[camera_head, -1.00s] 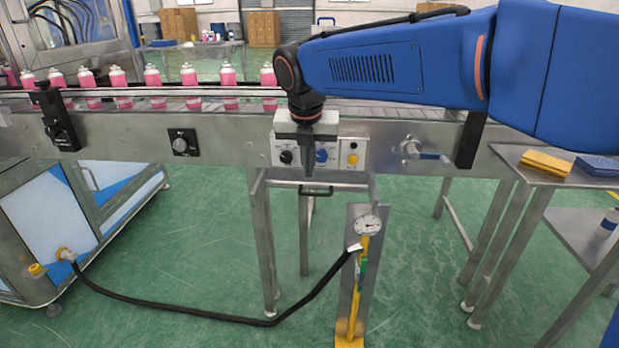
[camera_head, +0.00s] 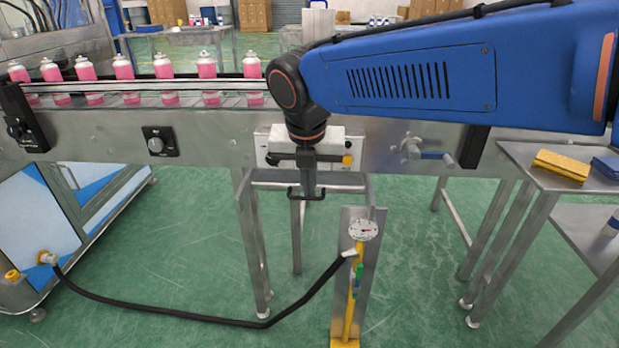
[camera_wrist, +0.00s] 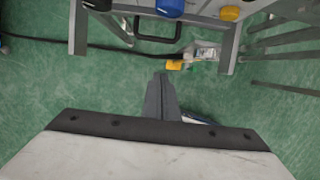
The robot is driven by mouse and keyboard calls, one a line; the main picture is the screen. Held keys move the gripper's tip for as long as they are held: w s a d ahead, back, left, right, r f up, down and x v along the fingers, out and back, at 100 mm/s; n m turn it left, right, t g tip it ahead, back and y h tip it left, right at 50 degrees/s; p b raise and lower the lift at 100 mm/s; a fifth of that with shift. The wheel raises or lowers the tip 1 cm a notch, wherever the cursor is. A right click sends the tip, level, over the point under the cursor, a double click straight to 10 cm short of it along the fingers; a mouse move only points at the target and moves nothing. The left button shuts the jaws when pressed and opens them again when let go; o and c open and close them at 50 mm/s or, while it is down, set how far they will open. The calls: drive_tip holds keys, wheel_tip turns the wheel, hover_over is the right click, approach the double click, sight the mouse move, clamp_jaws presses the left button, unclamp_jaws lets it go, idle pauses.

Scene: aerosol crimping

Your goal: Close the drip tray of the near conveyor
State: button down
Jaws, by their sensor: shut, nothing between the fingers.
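The near conveyor (camera_head: 215,138) runs across the head view. Under its control panel is the grey drip tray (camera_head: 340,181), with a dark U-shaped handle (camera_head: 292,193). How far the tray is pulled out is hard to tell. The handle also shows in the wrist view (camera_wrist: 157,39), near the top. My gripper (camera_head: 308,197) points down in front of the panel, shut and empty, its fingers overlapping the handle in the head view. In the wrist view, the fingertips (camera_wrist: 162,76) lie apart from the handle, on the near side of it.
A gauge stand (camera_head: 362,231) with a yellow pipe stands below right of the tray, and a black hose (camera_head: 165,315) runs from it to the left. A side table with a yellow sponge (camera_head: 562,165) is at the right. Pink cans (camera_head: 164,66) line the belt.

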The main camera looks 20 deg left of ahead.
drive_tip(key=w+a+f, duration=0.1)
drive_tip(key=w+f, duration=0.4)
drive_tip(key=f, duration=0.2)
drive_tip(key=shift+w+a, duration=0.15)
drive_tip(key=shift+w, duration=0.2)
drive_tip(key=shift+f, duration=0.1)
drive_tip(key=shift+w+a, duration=0.25)
drive_tip(key=shift+w, duration=0.8)
